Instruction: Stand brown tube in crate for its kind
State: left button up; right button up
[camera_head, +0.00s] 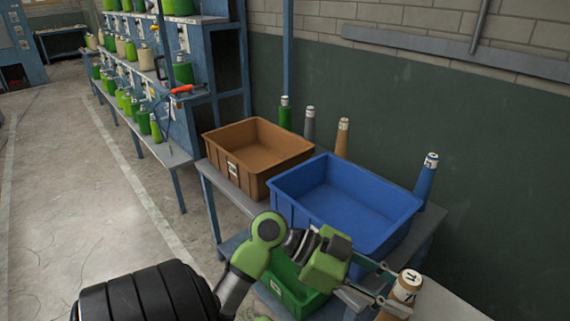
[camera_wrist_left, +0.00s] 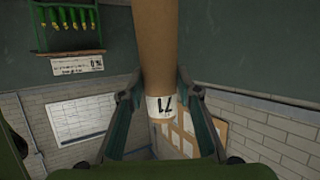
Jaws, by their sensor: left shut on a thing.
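The brown tube (camera_head: 404,288) stands near the lower right of the head view, with a white numbered label at its top. My left gripper (camera_head: 386,284) is shut on it. In the left wrist view the tube (camera_wrist_left: 170,45) runs between the two fingers of my left gripper (camera_wrist_left: 158,85), its white label just below them. The tube's lower part is hidden in the head view. The brown crate (camera_head: 222,139) stands on the table to the upper left of the gripper and looks empty. My right gripper is not in view.
A blue crate (camera_head: 386,238) lies between the gripper and the brown crate. A green crate (camera_head: 283,293) sits lower, partly behind my arm. Green (camera_head: 285,114), grey (camera_head: 309,126), tan (camera_head: 342,138) and blue (camera_head: 426,181) tubes stand along the wall side.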

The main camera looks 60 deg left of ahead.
aim_at(247, 159)
jog(key=j+u, duration=0.25)
jog(key=j, duration=0.65)
jog(key=j+u, duration=0.3)
jog(key=j, duration=0.6)
jog(key=i, duration=0.05)
